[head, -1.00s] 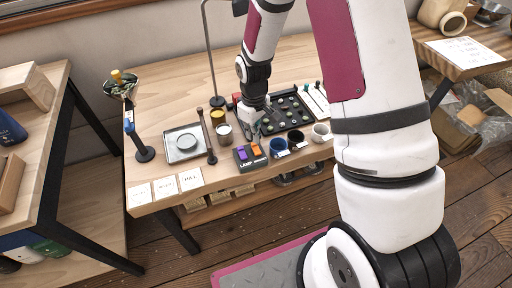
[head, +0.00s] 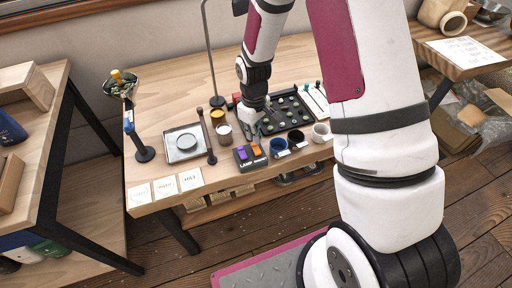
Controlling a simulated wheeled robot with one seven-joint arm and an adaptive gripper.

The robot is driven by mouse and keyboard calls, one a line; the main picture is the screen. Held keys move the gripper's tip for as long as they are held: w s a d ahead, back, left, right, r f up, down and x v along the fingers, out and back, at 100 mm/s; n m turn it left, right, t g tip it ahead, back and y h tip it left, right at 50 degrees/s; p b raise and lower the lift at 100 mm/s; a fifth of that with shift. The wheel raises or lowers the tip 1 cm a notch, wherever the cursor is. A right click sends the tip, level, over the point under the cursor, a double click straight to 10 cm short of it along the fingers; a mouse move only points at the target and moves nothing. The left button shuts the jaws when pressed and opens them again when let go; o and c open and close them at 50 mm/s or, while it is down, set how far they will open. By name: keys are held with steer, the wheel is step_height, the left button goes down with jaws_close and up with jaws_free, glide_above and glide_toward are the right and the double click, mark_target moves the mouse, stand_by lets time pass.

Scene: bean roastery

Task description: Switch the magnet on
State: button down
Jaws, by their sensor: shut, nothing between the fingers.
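A dark switch box (head: 251,165) stands near the front edge of the table. It has a purple rocker (head: 241,154) and an orange rocker (head: 256,150). The word LAMP is legible on its front; no magnet label can be read, and I cannot tell either switch's position. My gripper (head: 259,130) is shut and empty. It points down just behind the switch box, at the left edge of the black tray, and appears apart from the rockers. My arm's wrist partly hides the tray's back left. I cannot make out the magnet itself.
The black tray (head: 262,133) holds several small green items. Blue (head: 278,145), black and white cups stand in front of it. Left are a dark upright post (head: 207,140), small jars, and a square tray (head: 167,151) with a dish. Paper cards (head: 165,187) lie at the front left.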

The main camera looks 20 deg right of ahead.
steer(key=shift+f+b, duration=0.5)
steer(key=shift+f, duration=0.6)
stand_by(0.5)
steer(key=shift+r+p, duration=1.8)
steer(key=shift+r, duration=1.75)
steer(key=shift+r, duration=0.2)
step_height(320, 180, up, 11)
steer(key=m+t, duration=0.1)
glide_above(258, 150)
steer(key=s+r+m+t, duration=0.1)
steer(key=s+r+m, duration=0.1)
steer(key=s+r, duration=0.45)
steer(key=s+r+m+t, duration=0.2)
steer(key=s+r+m, duration=0.1)
steer(key=s+r, duration=0.8)
steer(key=s, duration=0.5)
steer(key=shift+s+r+t, duration=0.35)
steer(key=shift+r+t, duration=0.05)
